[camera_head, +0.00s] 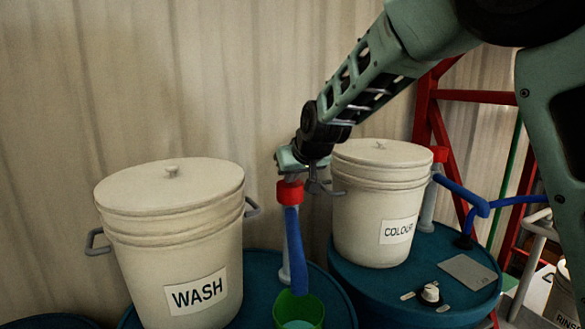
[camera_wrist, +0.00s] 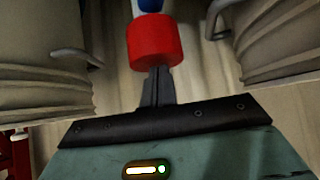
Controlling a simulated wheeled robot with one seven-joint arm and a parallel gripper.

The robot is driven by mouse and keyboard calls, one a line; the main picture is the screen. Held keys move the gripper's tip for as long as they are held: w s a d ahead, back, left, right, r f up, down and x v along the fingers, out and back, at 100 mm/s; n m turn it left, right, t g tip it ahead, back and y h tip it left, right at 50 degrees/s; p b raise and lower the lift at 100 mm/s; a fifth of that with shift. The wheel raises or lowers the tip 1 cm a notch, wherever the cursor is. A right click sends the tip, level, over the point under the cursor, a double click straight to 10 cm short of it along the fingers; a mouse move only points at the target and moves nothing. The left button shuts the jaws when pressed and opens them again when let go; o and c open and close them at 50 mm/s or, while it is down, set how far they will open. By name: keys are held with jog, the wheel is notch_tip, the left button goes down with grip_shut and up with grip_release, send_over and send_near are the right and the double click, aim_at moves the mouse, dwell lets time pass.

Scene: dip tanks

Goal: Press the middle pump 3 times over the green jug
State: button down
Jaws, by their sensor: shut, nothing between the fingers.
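A pump with a red head (camera_head: 290,192), a blue spout (camera_head: 296,250) and a pale stem stands between the WASH and COLOUR buckets. A green jug (camera_head: 284,312) stands under the spout's lower end, cut off by the bottom edge; a paler surface shows inside it. My gripper (camera_wrist: 157,72) is shut and empty. Its fingertips are at the red head (camera_wrist: 155,42) in the wrist view, seemingly touching it; the exact contact is hard to tell. In the head view my gripper (camera_head: 290,176) is just above the red head and its fingertips are mostly hidden.
The white WASH bucket (camera_head: 175,245) is on the left and the white COLOUR bucket (camera_head: 375,215) on the right, both lidded, on blue drums. Another red-headed pump (camera_head: 440,154) with a blue spout is right of COLOUR. A red frame (camera_head: 470,96) stands behind my arm.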

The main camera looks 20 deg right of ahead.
aim_at(293, 185)
jog(key=shift+s+f, duration=0.1)
jog(key=shift+f, duration=0.2)
notch_tip(293, 185, up, 5)
jog(key=p, duration=0.3)
jog(key=shift+f, duration=0.1)
jog(key=b+v, duration=0.2)
jog(key=v, duration=0.7)
jog(key=shift+s+r, duration=0.15)
jog(key=shift+r, duration=0.15)
